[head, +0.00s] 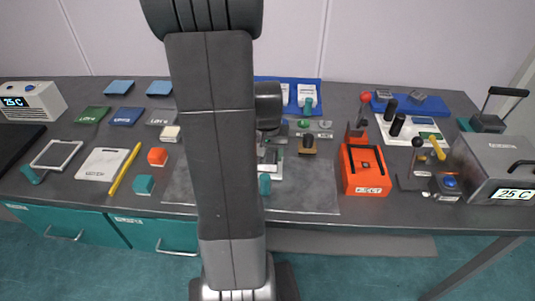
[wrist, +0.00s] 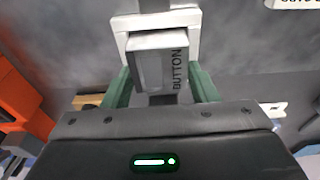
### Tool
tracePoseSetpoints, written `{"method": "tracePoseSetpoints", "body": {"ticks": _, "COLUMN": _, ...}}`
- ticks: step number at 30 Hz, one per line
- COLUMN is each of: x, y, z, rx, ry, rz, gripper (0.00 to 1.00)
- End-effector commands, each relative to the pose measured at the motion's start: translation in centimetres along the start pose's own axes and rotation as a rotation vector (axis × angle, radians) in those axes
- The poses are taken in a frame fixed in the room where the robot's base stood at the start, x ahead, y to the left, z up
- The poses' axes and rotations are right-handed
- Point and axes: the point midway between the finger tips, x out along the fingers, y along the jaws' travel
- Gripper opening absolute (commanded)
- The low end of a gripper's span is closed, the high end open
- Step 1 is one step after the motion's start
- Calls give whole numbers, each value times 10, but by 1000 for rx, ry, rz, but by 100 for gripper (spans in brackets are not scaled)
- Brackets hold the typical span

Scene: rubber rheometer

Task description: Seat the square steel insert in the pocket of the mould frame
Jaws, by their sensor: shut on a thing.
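My gripper (wrist: 160,84) has its green fingers shut on a grey steel block (wrist: 160,62) marked BUTTON, which I take to be the square insert. A pale frame (wrist: 123,27), probably the mould frame, shows just beyond the block in the wrist view. The block covers part of it, and I cannot tell whether the two touch or whether the block is in the pocket. In the head view my arm hides most of this spot. A pale piece (head: 270,158) and a teal grip (head: 265,185) show at the arm's right edge, over the grey mat.
The grey mat (head: 310,195) is mostly clear at its front right. An orange box (head: 366,170) with a red-knobbed lever stands to the right. A blue tray (head: 317,84) is behind.

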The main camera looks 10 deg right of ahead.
Motion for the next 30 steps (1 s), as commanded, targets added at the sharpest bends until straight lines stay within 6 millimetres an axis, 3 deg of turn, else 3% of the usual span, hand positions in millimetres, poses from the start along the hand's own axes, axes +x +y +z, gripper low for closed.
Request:
{"method": "tracePoseSetpoints", "body": {"ticks": 13, "x": 11, "y": 0, "z": 2, "rx": 0, "ry": 2, "rz": 0, "gripper": 17}}
{"method": "tracePoseSetpoints", "body": {"ticks": 14, "x": 11, "y": 0, "z": 2, "rx": 0, "ry": 1, "rz": 0, "gripper": 55}}
{"method": "tracePoseSetpoints", "body": {"ticks": 17, "x": 10, "y": 0, "z": 2, "rx": 0, "ry": 1, "rz": 0, "gripper": 75}}
{"method": "tracePoseSetpoints", "body": {"ticks": 30, "x": 0, "y": 0, "z": 0, "rx": 0, "ry": 5, "rz": -1, "gripper": 75}}
